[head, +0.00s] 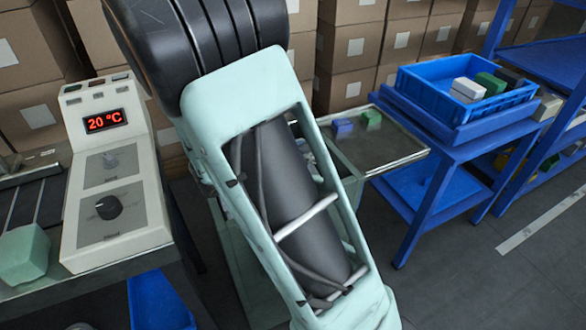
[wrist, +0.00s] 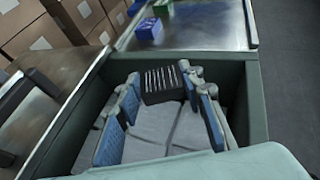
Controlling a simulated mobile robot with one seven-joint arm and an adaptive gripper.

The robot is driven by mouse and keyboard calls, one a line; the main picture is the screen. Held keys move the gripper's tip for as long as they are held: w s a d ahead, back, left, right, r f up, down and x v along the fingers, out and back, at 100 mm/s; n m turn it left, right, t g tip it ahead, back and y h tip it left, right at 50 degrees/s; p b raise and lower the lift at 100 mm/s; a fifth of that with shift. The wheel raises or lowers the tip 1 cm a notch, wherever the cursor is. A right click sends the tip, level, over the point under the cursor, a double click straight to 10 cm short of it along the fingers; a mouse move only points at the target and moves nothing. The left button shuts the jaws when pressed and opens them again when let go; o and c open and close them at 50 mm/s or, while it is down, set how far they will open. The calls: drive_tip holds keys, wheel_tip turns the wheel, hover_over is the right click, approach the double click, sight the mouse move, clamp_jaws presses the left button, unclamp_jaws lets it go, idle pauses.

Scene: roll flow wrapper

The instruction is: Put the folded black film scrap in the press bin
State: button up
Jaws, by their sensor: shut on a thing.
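My gripper (wrist: 161,78) shows in the wrist view with its two blue-padded fingers closed on a small black ridged piece, the folded black film scrap (wrist: 162,94). The scrap sits between the fingertips, over a green-walled open bin (wrist: 232,80). Pale flat pieces (wrist: 150,128) cover the bin's bottom. I cannot tell whether the scrap touches them. In the head view my arm hides the gripper, the scrap and most of the bin.
A metal tray (head: 405,148) with a blue block (head: 342,128) and a green block (head: 371,120) adjoins the bin. A blue crate (head: 428,92) of blocks stands on a blue table at right. A control box (head: 112,190) stands at left. Cartons line the back.

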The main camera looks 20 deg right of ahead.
drive_tip(key=w+f, duration=0.1)
drive_tip(key=f, duration=0.1)
drive_tip(key=w+f+b, duration=0.1)
drive_tip(key=w+f, duration=0.1)
drive_tip(key=w+f+b, duration=0.1)
drive_tip(key=f, duration=0.1)
drive_tip(key=shift+w+d, duration=0.2)
drive_tip(key=shift+w, duration=0.2)
drive_tip(key=shift+w+f+b, duration=0.2)
drive_tip(key=shift+f+b, duration=0.35)
drive_tip(key=shift+f, duration=1)
drive_tip(key=shift+f+b, duration=0.45)
drive_tip(key=shift+f, duration=0.2)
drive_tip(key=o, duration=0.7)
drive_tip(key=shift+o, duration=0.2)
